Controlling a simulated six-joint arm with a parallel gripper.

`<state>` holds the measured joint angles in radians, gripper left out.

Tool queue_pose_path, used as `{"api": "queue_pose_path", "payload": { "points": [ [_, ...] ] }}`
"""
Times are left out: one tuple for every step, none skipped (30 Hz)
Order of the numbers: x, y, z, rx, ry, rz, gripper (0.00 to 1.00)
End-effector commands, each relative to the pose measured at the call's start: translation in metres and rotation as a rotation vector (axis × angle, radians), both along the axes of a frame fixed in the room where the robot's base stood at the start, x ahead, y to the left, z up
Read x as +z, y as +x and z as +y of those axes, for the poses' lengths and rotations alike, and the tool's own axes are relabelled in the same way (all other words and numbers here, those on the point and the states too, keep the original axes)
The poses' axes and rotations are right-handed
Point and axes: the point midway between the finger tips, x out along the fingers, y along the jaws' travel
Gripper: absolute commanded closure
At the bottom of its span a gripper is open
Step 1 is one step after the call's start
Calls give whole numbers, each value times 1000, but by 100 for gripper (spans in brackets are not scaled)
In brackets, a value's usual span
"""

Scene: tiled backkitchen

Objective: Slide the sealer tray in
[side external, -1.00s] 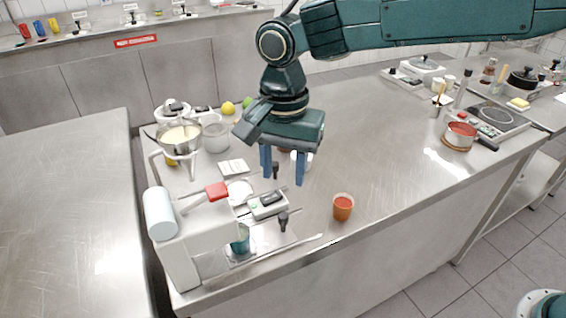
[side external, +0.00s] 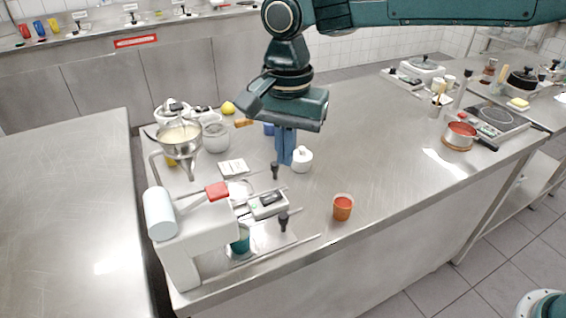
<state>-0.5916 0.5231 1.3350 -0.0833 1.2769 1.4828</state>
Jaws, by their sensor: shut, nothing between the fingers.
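The sealer is a white machine (side external: 200,236) at the front left of the steel counter, with a red-ended lever (side external: 217,191) and a pale roll (side external: 160,213). Its metal tray (side external: 270,240) sits low at the machine's right side, with a teal cup (side external: 240,240) at the machine end. A black knob (side external: 283,221) stands near the tray, and a second black knob (side external: 275,170) stands farther back. My gripper (side external: 285,162) is shut and empty, pointing down behind the sealer, just left of a small white pot in the picture. I cannot tell its height.
A control box (side external: 268,205) sits beside the sealer. The white pot (side external: 302,160) is close to my fingers. An orange cup (side external: 343,207) stands to the right, and a funnel (side external: 180,137) at the left. The counter's middle right is clear.

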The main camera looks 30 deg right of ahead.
Motion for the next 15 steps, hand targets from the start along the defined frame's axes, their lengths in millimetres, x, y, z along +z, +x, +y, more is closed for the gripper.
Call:
{"api": "queue_pose_path", "payload": {
  "points": [
    [-3,5,-5,-15,9,7,100],
    [-5,7,-8,-24,16,11,100],
    [-8,11,-12,-37,26,18,100],
    [-10,14,-15,-47,36,23,100],
    [-12,17,-19,-58,46,29,100],
    [-15,21,-24,-75,60,38,100],
    [-17,23,-28,-87,73,45,100],
    [-19,26,-32,-100,85,52,100],
    [-22,29,-38,-118,102,64,100],
    [-24,31,-42,-131,115,74,100],
    [-25,33,-46,-145,129,84,100],
    [-27,36,-52,-165,147,96,100],
    [-29,37,-56,-177,160,107,100],
    [-30,38,-60,-190,174,117,100],
    [-32,39,-66,-208,190,131,100]
  ]
}}
